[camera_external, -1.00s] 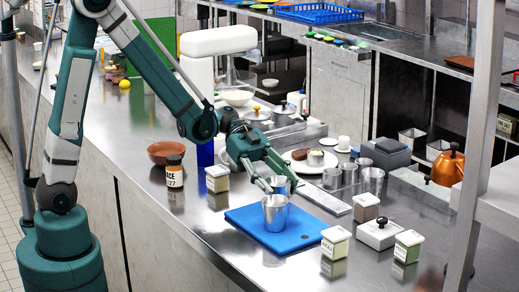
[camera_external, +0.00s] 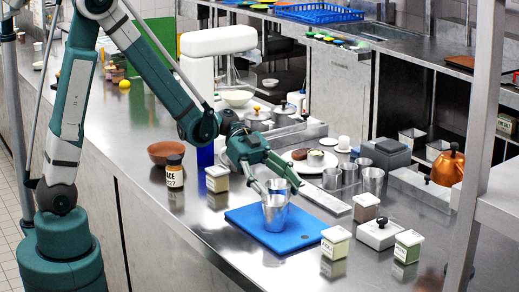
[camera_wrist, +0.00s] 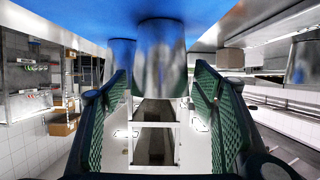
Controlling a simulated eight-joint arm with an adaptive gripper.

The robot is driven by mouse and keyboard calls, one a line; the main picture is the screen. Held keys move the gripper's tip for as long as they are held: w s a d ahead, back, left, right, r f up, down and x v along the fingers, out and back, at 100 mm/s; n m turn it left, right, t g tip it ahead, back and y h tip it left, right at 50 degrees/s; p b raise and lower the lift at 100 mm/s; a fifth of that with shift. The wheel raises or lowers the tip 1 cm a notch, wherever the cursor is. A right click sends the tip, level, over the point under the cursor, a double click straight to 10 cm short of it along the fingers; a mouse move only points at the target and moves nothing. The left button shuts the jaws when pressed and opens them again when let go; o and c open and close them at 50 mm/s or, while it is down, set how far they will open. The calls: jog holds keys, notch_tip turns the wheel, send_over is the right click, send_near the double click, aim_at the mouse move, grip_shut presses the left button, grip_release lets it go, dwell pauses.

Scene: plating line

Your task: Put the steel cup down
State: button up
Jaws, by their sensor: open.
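A steel cup (camera_external: 274,213) stands upright on the blue board (camera_external: 250,226). A second steel cup (camera_external: 279,188) shows just behind it, partly covered by my fingers. My gripper (camera_external: 279,187) is open, its fingertips close to the cups' rims. In the wrist view, which looks upside down, one steel cup (camera_wrist: 163,60) hangs from the top at the gap between the two green-padded fingers of my gripper (camera_wrist: 163,78). Space shows between it and the pads. The other cup (camera_wrist: 121,58) is to its left, beyond the left finger. The blue board (camera_wrist: 210,18) fills the top.
Several steel cups (camera_external: 372,181) stand in a row behind. A labelled jar (camera_external: 175,171) and another container (camera_external: 217,179) are to the left. The board's front part is clear.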

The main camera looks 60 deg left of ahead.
jog(key=shift+r, duration=0.2)
jog(key=p+v, duration=0.2)
jog(key=v, duration=1)
jog(key=shift+p, duration=0.3)
jog(key=shift+f, duration=0.1)
jog(key=shift+s, duration=0.15)
dwell(0.3)
jog(key=s+a+r+n+t+y, duration=0.2)
jog(key=s+a+n+t+y, duration=0.5)
jog(key=s+a+n+y, duration=0.6)
jog(key=shift+s+a+r+n, duration=0.3)
jog(key=shift+s+a+n, duration=1.9)
jog(key=shift+a, duration=1.75)
jog(key=shift+w+n, duration=0.3)
